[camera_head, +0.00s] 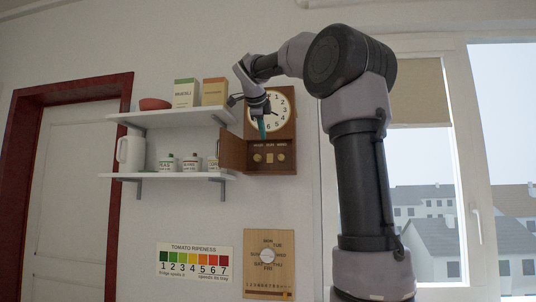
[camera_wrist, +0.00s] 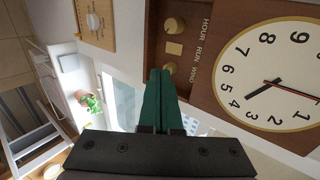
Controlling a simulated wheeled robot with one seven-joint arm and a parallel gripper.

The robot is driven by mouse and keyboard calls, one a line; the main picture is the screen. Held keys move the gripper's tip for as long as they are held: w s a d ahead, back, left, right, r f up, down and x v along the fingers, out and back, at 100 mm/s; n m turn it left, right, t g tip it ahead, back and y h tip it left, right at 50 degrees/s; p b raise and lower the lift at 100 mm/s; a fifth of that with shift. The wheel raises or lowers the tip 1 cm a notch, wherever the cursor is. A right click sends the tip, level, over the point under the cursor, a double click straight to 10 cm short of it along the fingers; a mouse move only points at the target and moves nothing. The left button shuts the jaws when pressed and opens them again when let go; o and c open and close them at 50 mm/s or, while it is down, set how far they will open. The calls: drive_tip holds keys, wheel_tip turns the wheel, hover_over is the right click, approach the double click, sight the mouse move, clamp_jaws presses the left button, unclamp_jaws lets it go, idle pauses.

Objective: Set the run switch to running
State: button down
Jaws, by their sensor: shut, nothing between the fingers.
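In the wrist view the run switch (camera_wrist: 174,48) is a small pale rectangular piece between the round brass hour knob (camera_wrist: 175,25) and the wind knob (camera_wrist: 170,68). In the head view the run switch (camera_head: 270,158) sits mid-panel. My gripper (camera_wrist: 160,73) has its green fingers shut and empty, tips close to the wind knob; contact cannot be told. In the head view my gripper (camera_head: 262,134) is above the panel.
A small brown door (camera_head: 232,152) stands open at the panel's left. Two white shelves (camera_head: 170,118) hold boxes, a bowl, a kettle and jars. A wooden day dial (camera_head: 269,280) and a tomato chart (camera_head: 194,262) hang below. A window is right.

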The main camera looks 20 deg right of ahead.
approach(270, 162)
wheel_tip(270, 162, down, 3)
drive_tip(key=w, duration=0.1)
drive_tip(key=w+d, duration=0.2)
drive_tip(key=shift+w+d, duration=0.2)
drive_tip(key=shift+w, duration=0.2)
drive_tip(key=shift+w+d, duration=0.2)
drive_tip(key=shift+w, duration=0.1)
drive_tip(key=shift+f, duration=0.1)
drive_tip(key=shift+w+d+f, duration=0.1)
drive_tip(key=shift+w+d, duration=0.05)
drive_tip(key=shift+w, duration=0.05)
drive_tip(key=shift+f, duration=0.3)
